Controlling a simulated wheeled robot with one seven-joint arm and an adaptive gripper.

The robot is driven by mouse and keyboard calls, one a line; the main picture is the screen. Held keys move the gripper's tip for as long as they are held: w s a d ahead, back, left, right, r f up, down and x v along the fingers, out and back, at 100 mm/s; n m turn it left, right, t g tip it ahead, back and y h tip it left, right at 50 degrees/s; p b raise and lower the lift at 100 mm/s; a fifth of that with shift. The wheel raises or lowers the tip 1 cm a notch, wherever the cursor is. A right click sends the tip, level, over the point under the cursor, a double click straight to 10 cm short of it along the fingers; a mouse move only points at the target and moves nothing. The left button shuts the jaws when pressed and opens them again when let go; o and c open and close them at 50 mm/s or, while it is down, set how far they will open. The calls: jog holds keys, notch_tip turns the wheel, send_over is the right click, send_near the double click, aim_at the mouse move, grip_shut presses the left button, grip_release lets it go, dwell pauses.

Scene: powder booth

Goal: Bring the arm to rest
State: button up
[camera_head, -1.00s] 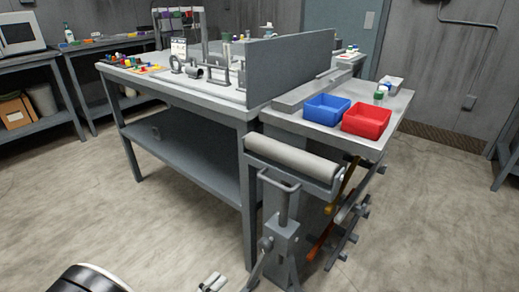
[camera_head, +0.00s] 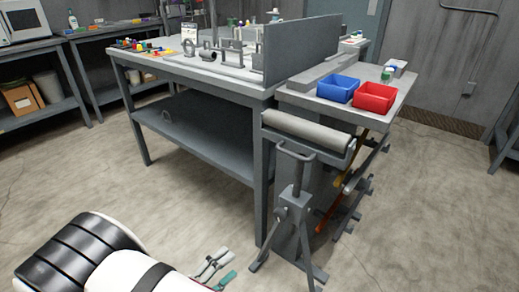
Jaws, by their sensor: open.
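My arm (camera_head: 85,265) shows at the lower left, white with black bands, over the bare floor. My gripper (camera_head: 222,262) is at the bottom edge, right of the arm, with grey fingers and a teal part beside them. It is open, and I see nothing between the fingers. It is apart from the workbench and the roller stand. The rest of the gripper is cut off by the frame's edge.
A grey workbench (camera_head: 200,80) with an upright panel (camera_head: 303,48) stands ahead. A roller stand (camera_head: 297,200) is close on the right. Behind it a side table holds a blue bin (camera_head: 338,88) and a red bin (camera_head: 374,97). Floor (camera_head: 150,190) at the left is clear.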

jog(key=s+d+r+m+g+y, duration=0.2)
jog(key=d+r+m+g, duration=1.2)
jog(key=d+r+m, duration=0.9)
jog(key=s+d+r+m+g+y, duration=0.1)
jog(key=s+d+r+m+y, duration=0.4)
jog(key=s+r+m, duration=0.55)
jog(key=s+f+m+t+y, duration=0.3)
jog(key=s+m+y, duration=0.2)
jog(key=s+m, duration=0.65)
notch_tip(320, 180, up, 26)
jog(key=w+m+t+p, duration=0.2)
jog(key=t+p, duration=0.1)
jog(key=p, duration=2)
jog(key=shift+w+f+t, duration=0.2)
jog(key=shift+f+t, duration=0.05)
jog(key=shift+t, duration=0.05)
